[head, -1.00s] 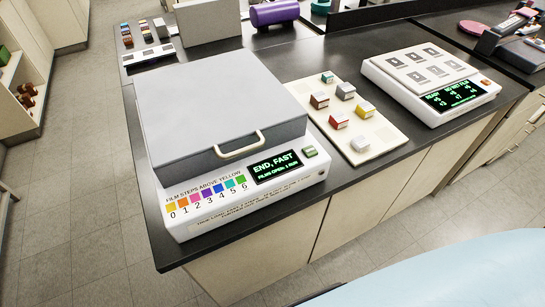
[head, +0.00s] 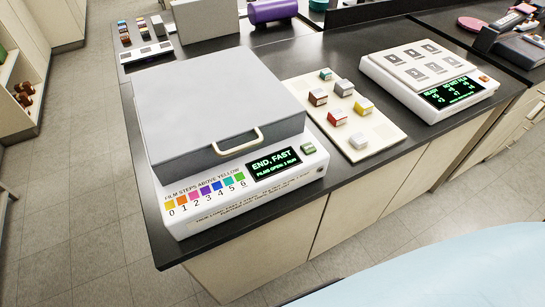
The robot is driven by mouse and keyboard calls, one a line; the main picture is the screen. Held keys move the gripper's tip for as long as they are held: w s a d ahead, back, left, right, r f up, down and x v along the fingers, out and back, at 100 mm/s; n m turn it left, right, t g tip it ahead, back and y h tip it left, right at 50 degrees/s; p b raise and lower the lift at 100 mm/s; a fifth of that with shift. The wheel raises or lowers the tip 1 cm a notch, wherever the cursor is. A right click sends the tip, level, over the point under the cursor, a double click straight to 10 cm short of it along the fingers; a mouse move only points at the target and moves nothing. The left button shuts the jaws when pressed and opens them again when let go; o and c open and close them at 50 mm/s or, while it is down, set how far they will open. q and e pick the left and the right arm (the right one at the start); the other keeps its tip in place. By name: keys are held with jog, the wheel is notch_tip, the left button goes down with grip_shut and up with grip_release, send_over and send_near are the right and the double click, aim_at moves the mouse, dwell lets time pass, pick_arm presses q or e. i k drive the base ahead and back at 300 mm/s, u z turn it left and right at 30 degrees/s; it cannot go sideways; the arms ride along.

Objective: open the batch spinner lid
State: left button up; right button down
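The batch spinner (head: 250,196) is a white machine on the near left of the dark bench. Its large grey lid (head: 215,100) is down, covering the top of the body. A pale handle (head: 237,142) is fixed to the lid's front edge. The front panel has a green-lettered screen (head: 272,163) reading "END, FAST", a green button (head: 308,148) and a row of coloured squares numbered 0 to 6. Neither of my grippers shows in the head view, and nothing touches the lid or handle.
A cream board (head: 376,142) with several small coloured blocks lies right of the spinner. A white device (head: 430,75) with a screen stands further right. A purple cylinder (head: 273,11) and a grey box (head: 207,17) are behind. Dark bench top (head: 330,48) is bare behind the board.

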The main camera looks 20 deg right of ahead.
aim_at(199, 114)
jog(key=z, duration=1.95)
jog(key=k, duration=0.95)
jog(key=u, duration=1.95)
